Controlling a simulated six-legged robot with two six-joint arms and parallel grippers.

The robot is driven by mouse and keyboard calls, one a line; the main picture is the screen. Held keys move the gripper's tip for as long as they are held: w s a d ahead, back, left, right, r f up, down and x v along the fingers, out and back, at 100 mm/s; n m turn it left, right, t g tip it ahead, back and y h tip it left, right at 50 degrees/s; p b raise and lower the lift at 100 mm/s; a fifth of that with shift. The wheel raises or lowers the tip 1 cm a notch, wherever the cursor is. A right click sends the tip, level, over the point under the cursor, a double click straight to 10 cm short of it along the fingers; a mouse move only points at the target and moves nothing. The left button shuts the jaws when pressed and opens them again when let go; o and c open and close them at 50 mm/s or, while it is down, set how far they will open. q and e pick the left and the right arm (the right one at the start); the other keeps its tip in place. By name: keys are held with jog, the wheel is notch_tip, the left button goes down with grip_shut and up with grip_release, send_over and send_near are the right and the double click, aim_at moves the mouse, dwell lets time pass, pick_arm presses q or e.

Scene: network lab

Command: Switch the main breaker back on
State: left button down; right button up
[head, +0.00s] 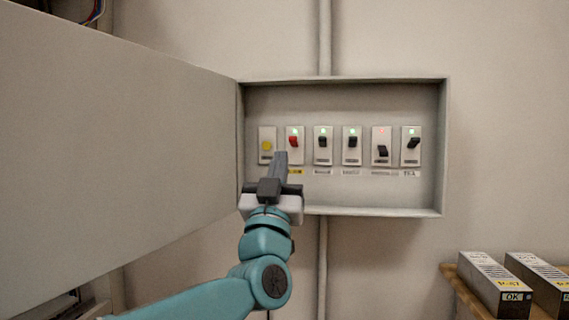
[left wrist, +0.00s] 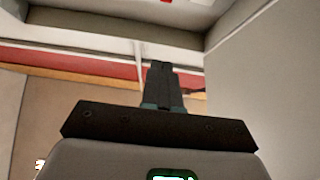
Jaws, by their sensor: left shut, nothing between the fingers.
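An open grey breaker box (head: 443,150) on the wall holds a row of switches. A red-levered breaker (head: 294,142), second from the left, has its lever up and a green light; a yellow label below it is partly hidden by my gripper. A black-levered breaker (head: 382,152), second from the right, has its lever down and a red light. The other black levers are up with green lights. The labels are too small to read. My left gripper (head: 281,155) is shut and empty, its tips just below and left of the red lever. Its shut fingers show in the left wrist view (left wrist: 162,85).
The box door (head: 120,130) stands open on the left, close to my left arm. A yellow round button (head: 266,146) sits left of the red lever. At the lower right, a wooden surface (head: 460,290) carries two grey boxes (head: 495,283). Wall conduit (head: 323,260) runs below the box.

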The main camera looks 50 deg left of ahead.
pick_arm(q)
jog(key=s+d, duration=0.2)
jog(key=s, duration=0.1)
jog(key=shift+d+f, duration=0.2)
jog(key=shift+d, duration=0.05)
